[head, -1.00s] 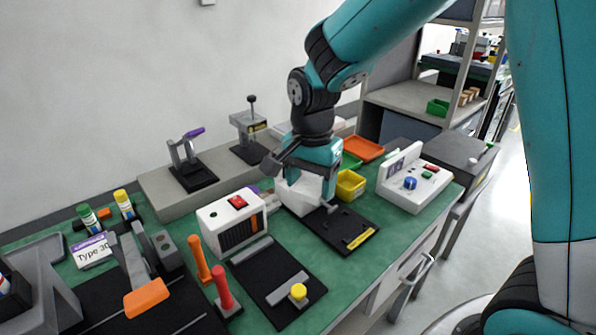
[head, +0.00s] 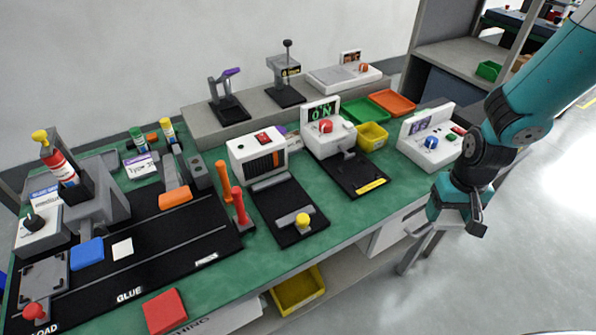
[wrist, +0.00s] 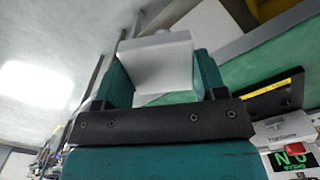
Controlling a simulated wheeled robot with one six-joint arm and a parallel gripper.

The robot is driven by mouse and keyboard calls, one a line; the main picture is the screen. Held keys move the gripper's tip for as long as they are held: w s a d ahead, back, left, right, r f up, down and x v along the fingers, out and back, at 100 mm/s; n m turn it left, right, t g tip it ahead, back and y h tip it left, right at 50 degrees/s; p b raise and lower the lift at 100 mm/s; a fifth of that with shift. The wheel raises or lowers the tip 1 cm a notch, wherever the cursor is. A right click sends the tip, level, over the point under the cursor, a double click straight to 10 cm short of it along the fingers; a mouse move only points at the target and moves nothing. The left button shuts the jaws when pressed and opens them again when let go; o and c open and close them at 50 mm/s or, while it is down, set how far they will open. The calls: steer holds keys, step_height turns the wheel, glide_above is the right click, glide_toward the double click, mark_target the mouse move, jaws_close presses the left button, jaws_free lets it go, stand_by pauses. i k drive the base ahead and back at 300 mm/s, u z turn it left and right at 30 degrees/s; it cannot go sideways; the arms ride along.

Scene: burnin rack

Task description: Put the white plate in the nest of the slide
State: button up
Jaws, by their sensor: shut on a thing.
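My gripper (head: 450,222) is out past the right front edge of the bench, above the floor. In the wrist view its teal fingers (wrist: 163,82) are shut on a white flat-sided piece (wrist: 158,62), which looks like the white plate. In the head view this piece is hard to make out. The slide appears to be the grey plate (head: 43,278) on the black track at the far left, beside the word LOAD. Its nest is too small to make out clearly. A small white square (head: 122,248) lies on the same track, right of a blue plate (head: 87,251).
A red plate (head: 165,311) lies at the front edge. A white station with a green display (head: 322,126) and a white control box (head: 430,140) stand to the right.

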mark_target(45, 278)
steer(key=z, duration=2.05)
steer(key=k, duration=2.25)
steer(key=u, duration=1.1)
